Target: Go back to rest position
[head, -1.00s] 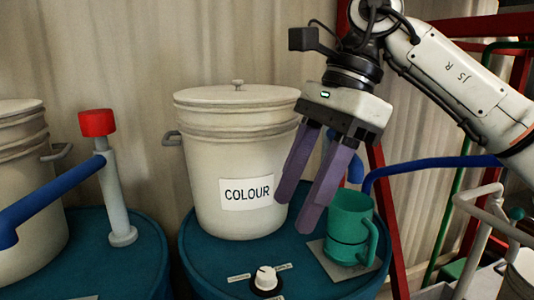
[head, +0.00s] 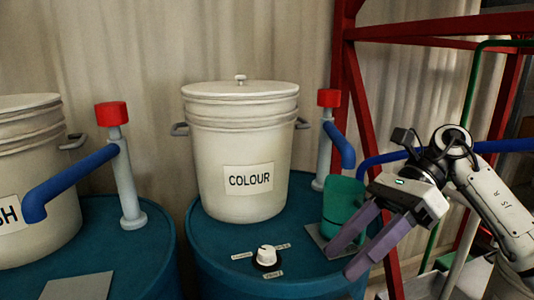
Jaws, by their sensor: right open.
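My right gripper (head: 354,254) is at the right of the head view, its two purple fingers spread apart with nothing between them. Its fingers point down and left, in front of part of the green mug (head: 343,203). The mug stands upright on a grey pad (head: 316,238) on a blue drum (head: 219,262); its handle side is hidden by the gripper. I cannot tell whether the fingers touch it. My left gripper is not in view.
A white lidded bucket labelled COLOUR (head: 240,150) stands on the drum behind a white knob (head: 265,255). Red-capped posts (head: 126,175) with blue pipes (head: 70,184) stand left and right of it. A red frame (head: 420,32) rises behind my right arm.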

